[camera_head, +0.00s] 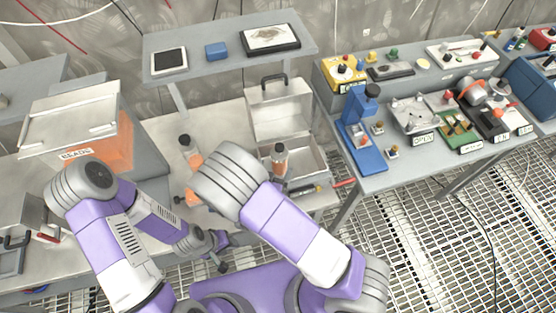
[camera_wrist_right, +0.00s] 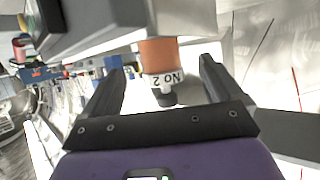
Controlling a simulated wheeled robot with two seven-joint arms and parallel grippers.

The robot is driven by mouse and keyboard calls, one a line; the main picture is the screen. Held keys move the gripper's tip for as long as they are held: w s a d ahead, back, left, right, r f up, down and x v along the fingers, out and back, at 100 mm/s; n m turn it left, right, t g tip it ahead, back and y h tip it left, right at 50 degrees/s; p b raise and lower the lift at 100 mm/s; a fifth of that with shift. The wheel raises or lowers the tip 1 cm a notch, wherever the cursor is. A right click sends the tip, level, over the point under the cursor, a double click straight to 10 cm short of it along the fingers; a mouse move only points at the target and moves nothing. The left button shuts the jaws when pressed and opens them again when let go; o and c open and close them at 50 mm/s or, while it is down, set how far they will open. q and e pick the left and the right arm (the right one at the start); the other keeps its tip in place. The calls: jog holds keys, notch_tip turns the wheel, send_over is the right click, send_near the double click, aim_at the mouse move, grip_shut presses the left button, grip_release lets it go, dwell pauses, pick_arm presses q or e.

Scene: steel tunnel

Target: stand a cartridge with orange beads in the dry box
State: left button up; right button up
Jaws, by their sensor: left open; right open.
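A cartridge with orange beads and a dark cap (camera_head: 280,160) stands in the open grey dry box (camera_head: 309,157), whose lid is raised at the back. In the right wrist view a cartridge labelled NO 2 (camera_wrist_right: 162,60) appears upside down, its black cap between the fingers. My right gripper (camera_wrist_right: 160,75) is open; whether it touches the cartridge I cannot tell. My right arm hides most of this gripper in the head view. A second orange cartridge with a dark cap (camera_head: 186,143) stands left of my right arm. My left gripper (camera_head: 218,252) is open and empty, low near the table's front edge.
An orange box labelled BEADS (camera_head: 119,150) with a grey lid stands on the left. A raised grey shelf (camera_head: 195,50) carries a tablet, a blue block and a framed tray. A bench with several tools and a blue stand (camera_head: 362,120) is on the right.

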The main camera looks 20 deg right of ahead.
pick_arm(q)
jog(key=shift+r, duration=0.25)
pick_arm(e)
jog(key=v, duration=0.5)
jog(key=shift+s+a+r, duration=0.1)
jog(key=shift+s, duration=0.1)
pick_arm(q)
jog(key=shift+s, duration=0.1)
pick_arm(e)
jog(key=shift+s, duration=0.1)
